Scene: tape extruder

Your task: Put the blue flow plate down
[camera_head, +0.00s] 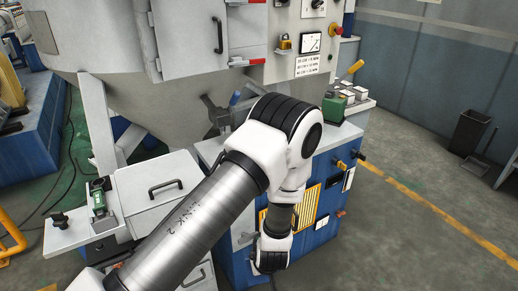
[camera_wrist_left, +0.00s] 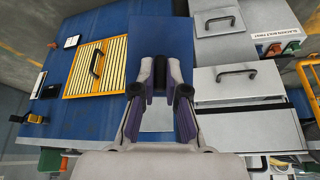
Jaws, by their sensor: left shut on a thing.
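My left arm comes in from the lower left of the head view and bends down in front of the blue cabinet; its gripper is mostly hidden there behind my wrist. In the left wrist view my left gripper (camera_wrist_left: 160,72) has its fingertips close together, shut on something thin. A plain darker blue area shows just beyond the tips, and a paler grey-blue patch shows between the fingers. My right gripper is in neither view.
The blue cabinet (camera_wrist_left: 58,120) with a yellow vent (camera_wrist_left: 96,68) lies beside the gripper. Grey drawers (camera_head: 160,187) with handles stand on its other side. A green device (camera_head: 99,200) sits on a side shelf. The floor at right (camera_head: 400,230) is clear.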

